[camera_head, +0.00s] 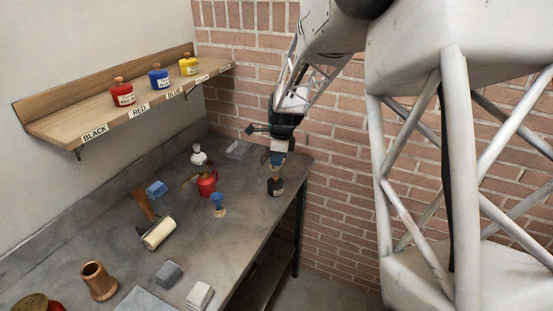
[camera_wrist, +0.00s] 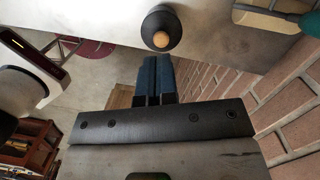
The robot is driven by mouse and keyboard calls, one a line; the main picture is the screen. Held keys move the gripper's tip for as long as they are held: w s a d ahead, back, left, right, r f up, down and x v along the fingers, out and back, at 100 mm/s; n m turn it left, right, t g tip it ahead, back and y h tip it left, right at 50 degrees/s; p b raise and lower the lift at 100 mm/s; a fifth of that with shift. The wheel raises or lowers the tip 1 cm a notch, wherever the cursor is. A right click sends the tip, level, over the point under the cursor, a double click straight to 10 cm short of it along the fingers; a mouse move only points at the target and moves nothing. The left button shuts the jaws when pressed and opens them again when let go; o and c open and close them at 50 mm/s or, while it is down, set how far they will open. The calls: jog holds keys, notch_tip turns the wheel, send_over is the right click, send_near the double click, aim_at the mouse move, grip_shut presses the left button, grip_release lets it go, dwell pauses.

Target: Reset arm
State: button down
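My gripper (camera_head: 277,161) points down near the far right end of the grey table (camera_head: 230,225). In the head view it is just above a small black ink jar (camera_head: 275,187) with a light label and a wooden stopper. The jar stands upright near the table's right edge. In the wrist view the two blue fingers (camera_wrist: 157,70) lie side by side and look shut with nothing between them. The black jar (camera_wrist: 161,20) shows beyond their tips, apart from them in that picture.
A wall shelf (camera_head: 60,122) carries red (camera_head: 122,95), blue (camera_head: 159,80) and yellow (camera_head: 189,67) jars; above its BLACK label it is bare. On the table are a red pot (camera_head: 207,185), a blue-handled stamp (camera_head: 218,203), a roller (camera_head: 159,233) and a wooden cup (camera_head: 98,281). A brick wall (camera_head: 340,180) stands right.

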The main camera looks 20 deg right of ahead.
aim_at(275, 176)
jog(key=shift+f, duration=2.5)
jog(key=shift+r, duration=0.25)
jog(key=shift+r, duration=3.3)
jog(key=s+a+r+n, duration=0.3)
jog(key=s+r+n, duration=0.25)
jog(key=s, duration=0.35)
jog(key=s+a+r+n, duration=0.3)
jog(key=s+r+n, duration=0.25)
jog(key=s, duration=0.45)
jog(key=s+a+r+n+t+h, duration=0.1)
jog(key=s+a+n+t, duration=0.1)
jog(key=s+n, duration=0.9)
jog(key=shift+s+a+h, duration=0.3)
jog(key=shift+s+a, duration=0.2)
jog(key=shift+s, duration=4.3)
